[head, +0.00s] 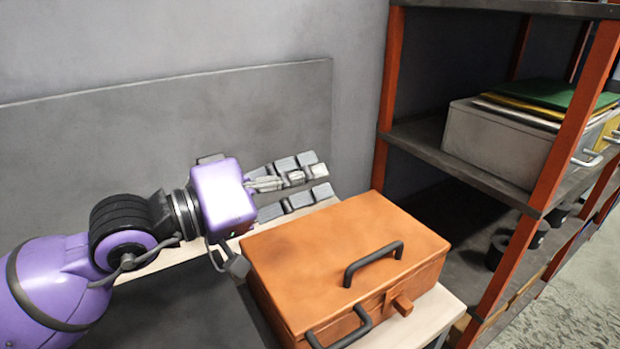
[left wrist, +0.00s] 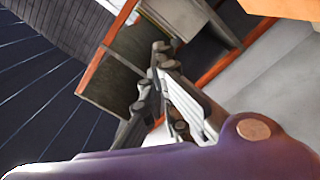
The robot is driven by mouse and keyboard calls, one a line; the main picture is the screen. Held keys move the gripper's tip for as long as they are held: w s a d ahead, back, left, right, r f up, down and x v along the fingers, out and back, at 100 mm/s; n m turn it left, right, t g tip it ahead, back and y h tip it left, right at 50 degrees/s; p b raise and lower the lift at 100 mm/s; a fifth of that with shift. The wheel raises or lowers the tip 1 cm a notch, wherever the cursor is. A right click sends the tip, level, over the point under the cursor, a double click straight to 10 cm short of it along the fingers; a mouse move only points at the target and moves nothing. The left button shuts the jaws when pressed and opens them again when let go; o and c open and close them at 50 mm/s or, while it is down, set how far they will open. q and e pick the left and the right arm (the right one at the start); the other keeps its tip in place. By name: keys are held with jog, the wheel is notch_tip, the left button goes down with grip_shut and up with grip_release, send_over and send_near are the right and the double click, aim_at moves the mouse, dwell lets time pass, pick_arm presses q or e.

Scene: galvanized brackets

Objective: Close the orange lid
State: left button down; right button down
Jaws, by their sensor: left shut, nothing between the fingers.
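The orange box stands on a light-topped table, and its orange lid (head: 335,245) lies flat over the body, with no clear gap at the front edge. A dark handle (head: 373,262) is on the lid. My left gripper (head: 322,181) is beyond the far edge of the lid, pointing right, apart from the box as far as I can tell. It is shut and empty. In the left wrist view my left gripper (left wrist: 163,60) shows its linked fingers. An orange surface (left wrist: 285,8) at the top right there may be part of the box. My right gripper is not in view.
A shelf rack with orange posts (head: 565,115) stands close at right, holding a grey box (head: 500,140) with coloured folders on top. Dark items sit on its lower shelf. A grey panel (head: 170,130) and wall are behind my left arm. Light tabletop (head: 425,325) shows beside the box.

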pick_arm(q)
jog(key=shift+f, duration=0.1)
dwell(0.5)
jog(key=v, duration=1.2)
